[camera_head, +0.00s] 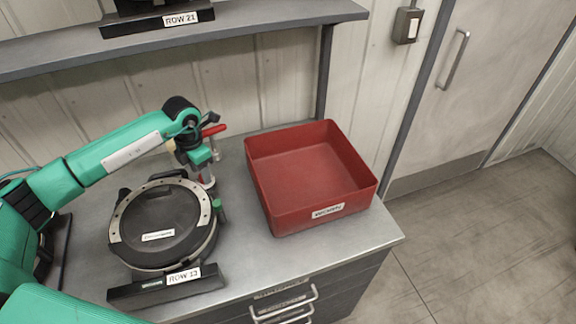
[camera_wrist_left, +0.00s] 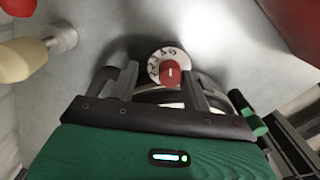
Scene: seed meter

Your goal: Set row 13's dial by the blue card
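The row 13 meter is a round black-lidded unit (camera_head: 160,225) on the bench, with a "ROW 13" label (camera_head: 184,275) on its front base. My left gripper (camera_head: 197,168) points down at the meter's far side. In the wrist view its two fingers (camera_wrist_left: 160,84) are apart, with the red knob showing between and just beyond them; contact is not visible. My right gripper and a blue card are not in view.
A red bin (camera_head: 312,212) stands right of the meter. A red-handled tool (camera_head: 213,130) and a cream handle (camera_wrist_left: 20,60) are close to my left gripper. A green lever (camera_head: 219,209) is on the meter's right side. A shelf (camera_head: 240,18) with a "ROW 21" unit runs above.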

